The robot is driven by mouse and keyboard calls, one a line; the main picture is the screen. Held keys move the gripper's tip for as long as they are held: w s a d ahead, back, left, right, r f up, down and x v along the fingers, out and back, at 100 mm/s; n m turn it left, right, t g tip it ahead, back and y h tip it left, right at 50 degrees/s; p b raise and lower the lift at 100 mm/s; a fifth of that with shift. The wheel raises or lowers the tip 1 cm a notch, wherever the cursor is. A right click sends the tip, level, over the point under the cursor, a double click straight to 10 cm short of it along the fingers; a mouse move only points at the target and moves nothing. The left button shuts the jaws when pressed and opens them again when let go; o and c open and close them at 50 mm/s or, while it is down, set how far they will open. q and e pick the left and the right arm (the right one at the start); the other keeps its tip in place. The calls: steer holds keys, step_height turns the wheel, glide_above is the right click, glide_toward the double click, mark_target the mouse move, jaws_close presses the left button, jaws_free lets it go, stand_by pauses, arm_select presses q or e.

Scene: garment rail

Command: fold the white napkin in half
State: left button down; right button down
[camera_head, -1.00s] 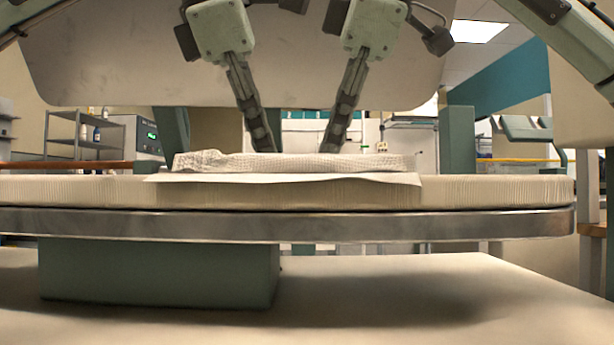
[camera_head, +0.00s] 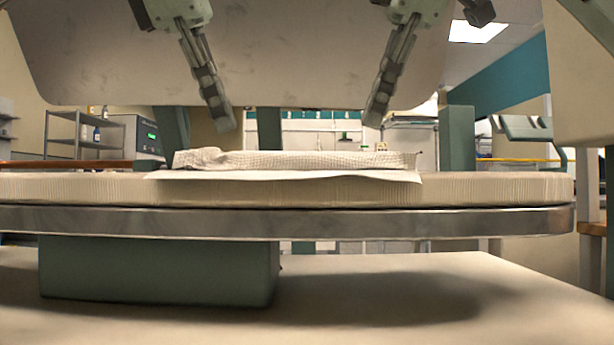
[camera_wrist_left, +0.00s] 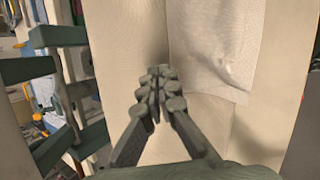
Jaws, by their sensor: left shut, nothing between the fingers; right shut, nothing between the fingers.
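The white napkin (camera_head: 290,162) lies on the padded board (camera_head: 500,188), seen nearly edge-on. A raised, textured layer rests over a flat layer whose front edge shows below it. In the left wrist view the napkin (camera_wrist_left: 212,40) shows at the upper right, with a small wrinkle near its lower corner. My left gripper (camera_head: 222,125) is shut and empty, above the napkin's left part. In its wrist view the shut fingers (camera_wrist_left: 162,84) are left of the napkin. My right gripper (camera_head: 374,122) is shut and empty, above the napkin's right part. How well the napkin's edges line up is hidden.
The board has a metal rim (camera_head: 300,224) and a green block (camera_head: 160,272) beneath it. Its top is bare left and right of the napkin. A large pale panel (camera_head: 300,60) hangs behind the arms. A shelf rack (camera_head: 75,135) stands at the back left.

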arm_select(q)
steer(key=shift+f, duration=0.1)
arm_select(e)
steer(key=shift+f, duration=0.1)
arm_select(q)
steer(key=shift+f+p, duration=0.4)
steer(key=shift+p, duration=0.05)
arm_select(e)
steer(key=shift+r, duration=0.25)
steer(key=shift+f, duration=0.4)
